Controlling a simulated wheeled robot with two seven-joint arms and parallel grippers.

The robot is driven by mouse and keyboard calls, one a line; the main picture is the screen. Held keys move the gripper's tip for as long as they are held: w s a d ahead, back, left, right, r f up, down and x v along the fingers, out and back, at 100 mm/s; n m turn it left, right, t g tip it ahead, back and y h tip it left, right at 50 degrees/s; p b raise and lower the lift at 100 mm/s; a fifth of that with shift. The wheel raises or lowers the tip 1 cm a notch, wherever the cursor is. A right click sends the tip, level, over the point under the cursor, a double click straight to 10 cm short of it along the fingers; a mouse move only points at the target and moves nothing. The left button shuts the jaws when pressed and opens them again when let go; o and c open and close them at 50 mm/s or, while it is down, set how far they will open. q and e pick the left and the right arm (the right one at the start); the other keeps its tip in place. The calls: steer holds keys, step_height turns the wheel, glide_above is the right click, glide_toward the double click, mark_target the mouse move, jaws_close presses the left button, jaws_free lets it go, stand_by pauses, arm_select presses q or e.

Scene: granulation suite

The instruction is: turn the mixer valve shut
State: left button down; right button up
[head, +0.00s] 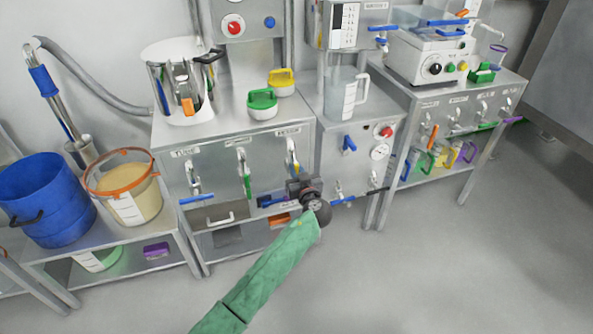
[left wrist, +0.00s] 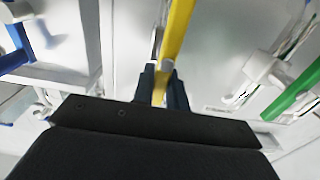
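The steel cabinet (head: 215,168) at centre left carries a row of lever valves under small labels that I cannot read clearly. I cannot tell which lever is the mixer valve. The yellow lever (head: 291,152) is the rightmost and hangs down. The green lever (head: 246,178) is beside it. My left gripper (head: 303,186) is at the lower end of the yellow lever. In the left wrist view the yellow lever (left wrist: 177,32) runs between my two dark fingers (left wrist: 162,88), which appear closed on it. The green lever (left wrist: 294,92) is clear of them. My right gripper is not in view.
A clear jug (head: 343,95) stands on top. A blue bucket (head: 42,198) and a powder tub (head: 125,182) stand left. The floor in front is free.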

arm_select(q)
steer(key=shift+w+d+f+m+b, duration=0.1)
steer(key=shift+d+m+b, duration=0.05)
steer(key=shift+m+b, duration=0.45)
steer(key=shift+d+f+m+b, duration=0.1)
steer(key=shift+m+b, duration=0.35)
steer(key=shift+m, duration=0.15)
steer(key=shift+w+d+f+m+p, duration=0.1)
steer(key=shift+d+f+m+p, duration=0.3)
steer(key=shift+m, duration=2.15)
steer(key=shift+w+d+f+m+p, duration=0.15)
steer(key=shift+d+f+m+p, duration=0.2)
steer(key=shift+m, duration=2.25)
steer(key=shift+w+d+f+m+p, duration=0.1)
steer(key=shift+d+f+m+p, duration=0.3)
steer(key=shift+m, duration=2.15)
steer(key=shift+a, duration=0.1)
steer(key=c, duration=1.4)
jaws_free()
